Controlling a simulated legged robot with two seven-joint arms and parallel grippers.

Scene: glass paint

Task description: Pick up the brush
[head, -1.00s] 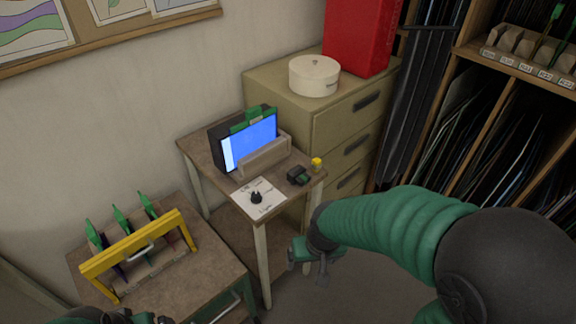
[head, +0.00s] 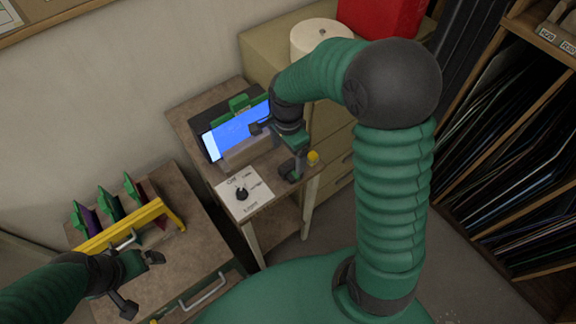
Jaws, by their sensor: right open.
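I cannot single out the brush for certain. Several upright green-handled tools (head: 107,203) stand in the yellow-handled rack (head: 130,228) at lower left; they could be brushes. My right gripper (head: 279,146) is open over the small table (head: 196,108), with its fingers spread above the front of the screen and the dark green block (head: 287,171). It partly hides the block, and contact cannot be told. My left gripper (head: 140,282) has its fingers apart and looks empty, in front of the rack.
A lit blue screen (head: 232,133) and a white card (head: 244,193) with a black knob (head: 241,193) are on the small table. A drawer cabinet (head: 262,46) stands behind; a sheet rack (head: 520,150) fills the right.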

